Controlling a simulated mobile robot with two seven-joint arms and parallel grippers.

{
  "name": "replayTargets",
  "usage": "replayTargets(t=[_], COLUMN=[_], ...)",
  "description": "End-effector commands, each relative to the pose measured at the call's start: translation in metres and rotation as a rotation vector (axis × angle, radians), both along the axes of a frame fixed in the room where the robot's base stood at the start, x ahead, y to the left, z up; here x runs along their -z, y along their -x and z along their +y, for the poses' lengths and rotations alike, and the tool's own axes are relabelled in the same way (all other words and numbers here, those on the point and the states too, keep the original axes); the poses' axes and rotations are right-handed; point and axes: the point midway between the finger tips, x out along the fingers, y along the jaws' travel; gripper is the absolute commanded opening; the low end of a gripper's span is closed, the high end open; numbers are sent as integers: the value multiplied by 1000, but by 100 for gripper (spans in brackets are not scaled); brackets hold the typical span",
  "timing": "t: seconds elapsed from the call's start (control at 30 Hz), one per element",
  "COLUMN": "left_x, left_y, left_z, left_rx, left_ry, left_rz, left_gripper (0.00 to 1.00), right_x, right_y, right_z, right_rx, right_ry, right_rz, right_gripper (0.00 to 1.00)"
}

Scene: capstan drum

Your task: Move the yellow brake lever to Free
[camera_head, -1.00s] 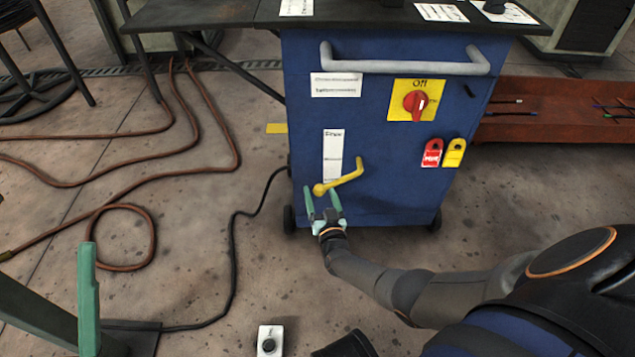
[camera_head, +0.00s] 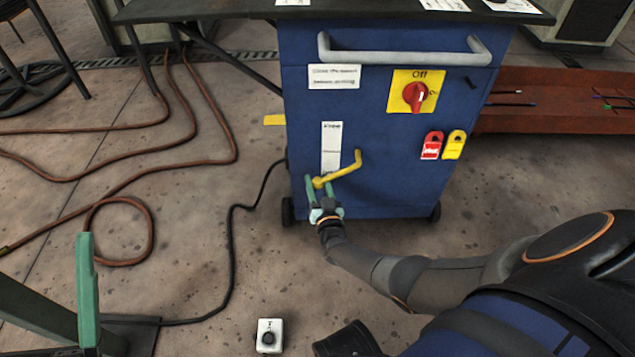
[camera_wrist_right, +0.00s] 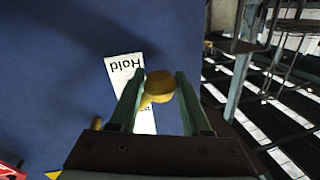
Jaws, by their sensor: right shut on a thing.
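The yellow brake lever (camera_head: 338,174) is on the front of the blue cabinet. It slants from its rounded knob at lower left up to its bent end at upper right. My right gripper (camera_head: 320,188) is shut on the knob, which also shows between its green fingers in the right wrist view (camera_wrist_right: 160,86). A white label (camera_head: 332,147) is just above the knob. Of my left gripper (camera_head: 87,290), one green finger shows at lower left.
A red switch (camera_head: 415,96) on a yellow plate reads "Off". A red tag (camera_head: 432,145) and a yellow tag (camera_head: 454,144) are right of the lever. A grey handle bar (camera_head: 405,55) crosses the cabinet top. Hoses (camera_head: 215,110) and a small white box (camera_head: 269,336) lie on the floor.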

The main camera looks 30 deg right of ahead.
Motion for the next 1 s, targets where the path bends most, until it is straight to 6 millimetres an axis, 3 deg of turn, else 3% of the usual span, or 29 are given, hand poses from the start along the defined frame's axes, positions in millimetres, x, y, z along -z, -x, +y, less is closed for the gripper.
replayTargets(t=[0.23,1.0], left_x=[0,0], left_y=[0,0], left_z=[0,0], left_rx=[0,-2], left_ry=[0,0], left_rz=[0,0], left_gripper=[100,100], right_x=[0,-1], right_y=[0,-1], right_z=[0,0], right_rx=[0,-1], right_ry=[0,2], right_rz=[-1,-2], right_gripper=[0,0])
